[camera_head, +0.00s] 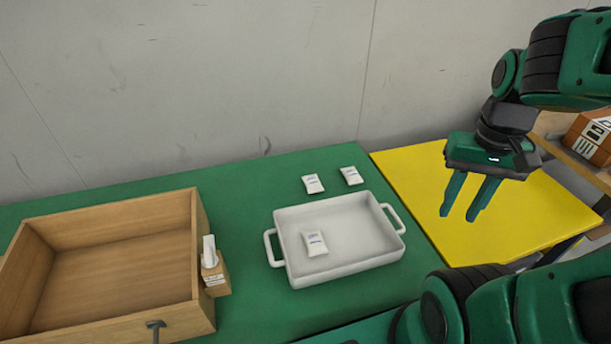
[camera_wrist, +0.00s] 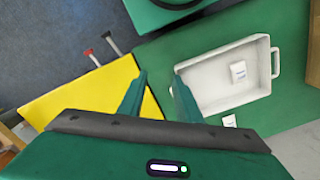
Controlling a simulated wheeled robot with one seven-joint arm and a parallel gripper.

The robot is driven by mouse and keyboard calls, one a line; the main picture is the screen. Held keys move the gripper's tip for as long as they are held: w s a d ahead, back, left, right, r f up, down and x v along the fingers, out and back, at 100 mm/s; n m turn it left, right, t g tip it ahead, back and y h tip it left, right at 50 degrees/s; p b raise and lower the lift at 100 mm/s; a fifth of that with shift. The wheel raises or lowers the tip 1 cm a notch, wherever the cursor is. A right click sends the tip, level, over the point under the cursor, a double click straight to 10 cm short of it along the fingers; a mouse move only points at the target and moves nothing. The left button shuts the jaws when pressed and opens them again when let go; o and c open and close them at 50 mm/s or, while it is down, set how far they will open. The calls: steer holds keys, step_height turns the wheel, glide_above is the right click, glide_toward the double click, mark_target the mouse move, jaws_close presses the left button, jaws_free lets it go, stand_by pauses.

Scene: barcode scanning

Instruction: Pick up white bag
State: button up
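Several small white bags are in view. One white bag (camera_head: 315,243) lies inside the white tray (camera_head: 350,268), towards its left side. Two more, a white bag (camera_head: 313,184) and another white bag (camera_head: 351,175), lie on the green table behind the tray. In the wrist view, one bag (camera_wrist: 238,72) shows in the tray (camera_wrist: 210,68) and one bag (camera_wrist: 229,121) shows outside it. My gripper (camera_head: 457,215) is open and empty above the yellow surface, right of the tray and apart from every bag.
A large wooden box (camera_head: 112,209) stands at the left. A small holder (camera_head: 214,272) with a white device is beside its right wall. The yellow surface (camera_head: 420,180) lies right of the green table (camera_head: 250,317). A box (camera_head: 590,135) sits on a shelf at the far right.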

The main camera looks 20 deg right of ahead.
steer(key=shift+w+d, duration=0.15)
steer(key=shift+w, duration=0.15)
steer(key=o, duration=0.4)
steer(key=shift+s, duration=0.1)
steer(key=o, duration=0.4)
steer(key=shift+s+r, duration=0.25)
steer(key=shift+r, duration=0.05)
steer(key=n+t, duration=0.2)
steer(key=n, duration=0.4)
glide_above(313, 180)
steer(key=f, duration=1.7)
steer(key=shift+s+a+f, duration=0.25)
steer(key=shift+f, duration=0.05)
steer(key=shift+w+d+f, duration=0.1)
steer(key=shift+f, duration=1.45)
steer(key=shift+w+d+f, duration=0.1)
steer(key=shift+f, duration=1.45)
